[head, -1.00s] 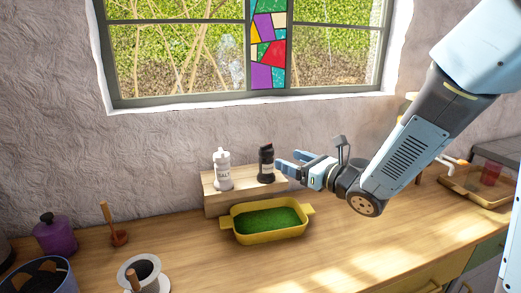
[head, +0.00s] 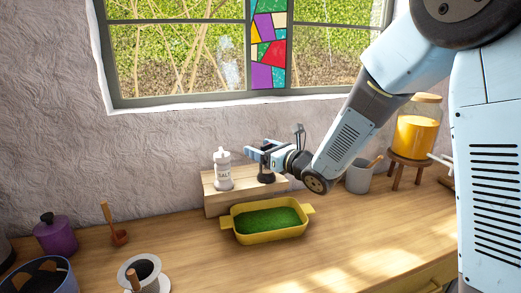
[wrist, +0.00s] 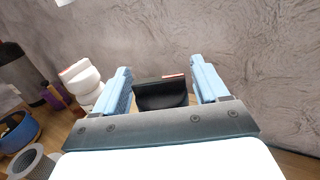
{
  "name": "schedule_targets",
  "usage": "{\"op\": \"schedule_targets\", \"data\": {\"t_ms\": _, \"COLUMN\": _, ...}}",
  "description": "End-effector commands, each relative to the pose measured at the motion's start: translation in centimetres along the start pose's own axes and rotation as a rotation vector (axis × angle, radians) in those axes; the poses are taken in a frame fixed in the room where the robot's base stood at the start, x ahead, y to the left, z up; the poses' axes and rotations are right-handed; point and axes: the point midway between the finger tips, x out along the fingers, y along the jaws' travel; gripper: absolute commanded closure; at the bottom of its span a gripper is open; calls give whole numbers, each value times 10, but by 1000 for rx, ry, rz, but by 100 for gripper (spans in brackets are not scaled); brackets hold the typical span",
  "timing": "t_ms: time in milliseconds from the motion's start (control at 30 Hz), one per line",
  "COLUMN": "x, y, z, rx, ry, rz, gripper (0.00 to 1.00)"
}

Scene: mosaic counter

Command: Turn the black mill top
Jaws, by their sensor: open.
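The black mill (head: 266,177) stands on the wooden riser by the wall; in the head view my gripper hides its upper part. In the wrist view its black top (wrist: 161,94) sits between my two blue fingers, with a gap showing on each side. My gripper (head: 256,151) is open at the height of the mill's top. The white mill marked SALT (head: 223,171) stands just left of it, and it also shows in the wrist view (wrist: 80,82), outside the left finger.
The wooden riser (head: 216,202) carries both mills. A yellow dish (head: 240,238) with green contents sits in front of it. A grey cup (head: 359,178) and a jar of orange liquid (head: 416,135) stand to the right. A purple pot (head: 55,236) is far left.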

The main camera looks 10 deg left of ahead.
Motion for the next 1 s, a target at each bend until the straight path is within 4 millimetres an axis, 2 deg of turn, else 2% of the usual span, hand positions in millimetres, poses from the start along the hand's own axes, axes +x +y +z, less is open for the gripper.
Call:
{"op": "schedule_targets", "data": {"t_ms": 133, "x": 0, "y": 0, "z": 0, "rx": 0, "ry": 0, "rz": 0, "gripper": 27}}
{"op": "schedule_targets", "data": {"t_ms": 667, "x": -1, "y": 0, "z": 0, "rx": 0, "ry": 0, "rz": 0, "gripper": 78}}
{"op": "schedule_targets", "data": {"t_ms": 700, "x": 5, "y": 4, "z": 0, "rx": 0, "ry": 0, "rz": 2, "gripper": 79}}
{"op": "schedule_targets", "data": {"t_ms": 1000, "x": -1, "y": -2, "z": 0, "rx": 0, "ry": 1, "rz": -11, "gripper": 79}}
